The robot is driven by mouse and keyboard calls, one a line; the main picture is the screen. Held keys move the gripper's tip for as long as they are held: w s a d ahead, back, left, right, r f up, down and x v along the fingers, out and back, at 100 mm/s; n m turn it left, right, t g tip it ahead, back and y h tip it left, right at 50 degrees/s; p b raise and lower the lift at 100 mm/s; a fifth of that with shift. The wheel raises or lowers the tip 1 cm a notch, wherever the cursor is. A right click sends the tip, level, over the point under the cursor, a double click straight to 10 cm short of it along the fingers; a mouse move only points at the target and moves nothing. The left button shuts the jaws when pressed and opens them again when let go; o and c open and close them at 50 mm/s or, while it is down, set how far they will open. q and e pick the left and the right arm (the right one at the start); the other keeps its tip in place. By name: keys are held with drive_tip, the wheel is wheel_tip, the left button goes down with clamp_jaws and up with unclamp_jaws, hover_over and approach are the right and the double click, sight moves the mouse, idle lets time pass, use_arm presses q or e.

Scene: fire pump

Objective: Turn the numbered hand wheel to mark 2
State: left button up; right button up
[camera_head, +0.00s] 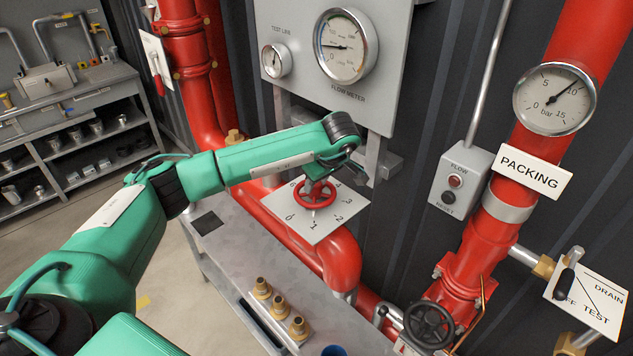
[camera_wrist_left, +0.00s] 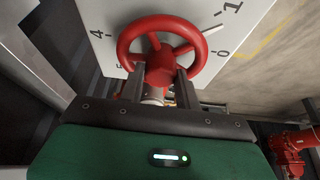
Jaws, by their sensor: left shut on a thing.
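The red hand wheel (camera_head: 314,195) sits on a white plate (camera_head: 328,229) with numbers around it, in front of the flow meter panel. My left gripper (camera_head: 318,180) reaches it from behind and above and is shut on the wheel. In the left wrist view the two fingers (camera_wrist_left: 159,82) are at the near part of the red wheel (camera_wrist_left: 172,65), by its hub. A thin white pointer (camera_wrist_left: 213,30) at the wheel's rim points near mark 1, on the side toward 0. Mark 2 (camera_head: 339,219) shows to the right of 1 in the head view. My right gripper is not in view.
Brass fittings (camera_head: 280,307) stand on the grey bench (camera_head: 222,254) below. A red pipe (camera_head: 342,262) curves beside the plate. A grey flow/reset box (camera_head: 460,187) and a large red packing pipe (camera_head: 547,110) stand to the right. A dark hand wheel (camera_head: 430,322) is low at the right.

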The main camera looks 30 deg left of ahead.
use_arm(q)
drive_tip(key=n+g, duration=0.1)
drive_tip(key=n, duration=0.1)
drive_tip(key=n+g, duration=0.1)
drive_tip(key=n, duration=0.2)
drive_tip(key=shift+w+r, duration=0.1)
drive_tip(key=shift+w, duration=0.1)
drive_tip(key=shift+n+g, duration=0.4)
drive_tip(key=shift+n, duration=0.8)
drive_tip(key=shift+w+n, duration=0.1)
drive_tip(key=shift+n, duration=0.5)
drive_tip(key=o, duration=1.2)
drive_tip(key=shift+n+g, duration=0.3)
drive_tip(key=shift+r+p, duration=2.3)
drive_tip(key=shift+r, duration=1.2)
